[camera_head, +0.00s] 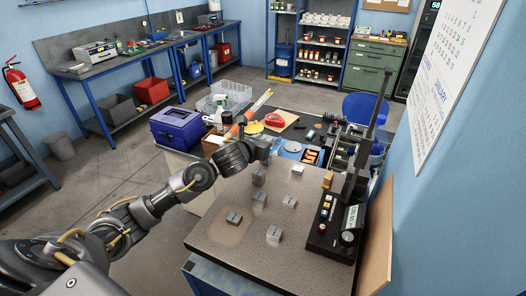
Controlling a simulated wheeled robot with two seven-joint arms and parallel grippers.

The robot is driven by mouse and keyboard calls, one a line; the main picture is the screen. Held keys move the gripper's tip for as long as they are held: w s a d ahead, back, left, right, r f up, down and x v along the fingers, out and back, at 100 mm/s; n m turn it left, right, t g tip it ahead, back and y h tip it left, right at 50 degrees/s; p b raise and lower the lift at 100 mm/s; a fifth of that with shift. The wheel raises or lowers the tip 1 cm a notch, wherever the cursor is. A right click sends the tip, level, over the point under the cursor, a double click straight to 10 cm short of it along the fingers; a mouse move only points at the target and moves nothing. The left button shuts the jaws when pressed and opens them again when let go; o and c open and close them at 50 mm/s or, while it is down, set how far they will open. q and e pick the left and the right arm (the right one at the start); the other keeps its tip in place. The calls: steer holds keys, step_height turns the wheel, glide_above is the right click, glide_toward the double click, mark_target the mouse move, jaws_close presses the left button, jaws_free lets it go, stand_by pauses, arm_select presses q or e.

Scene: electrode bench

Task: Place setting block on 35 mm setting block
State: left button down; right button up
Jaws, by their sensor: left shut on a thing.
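My left gripper (268,151) is at the far part of the stone-topped bench (215,245), shut on what seems to be a setting block, mostly hidden by the fingers. Several small grey setting blocks stand apart on the bench top: a far block (258,177), a middle block (259,198), a block to its right (289,202), a left block (234,218) and a near block (274,234). Their labels are too small to read, so I cannot tell which is the 35 mm one. My right gripper is not in view.
A black height stand (334,225) with a tall column rises at the bench's right side, with a small tan block (327,179) beside it. A small light block (297,170) lies nearby. Beyond are a blue toolbox (177,128) and cluttered tools. The bench's near left is clear.

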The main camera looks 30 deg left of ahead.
arm_select(q)
steer(key=f, duration=0.1)
steer(key=f+b, duration=0.2)
steer(key=f, duration=0.1)
steer(key=shift+w+a, duration=0.15)
steer(key=shift+w, duration=0.2)
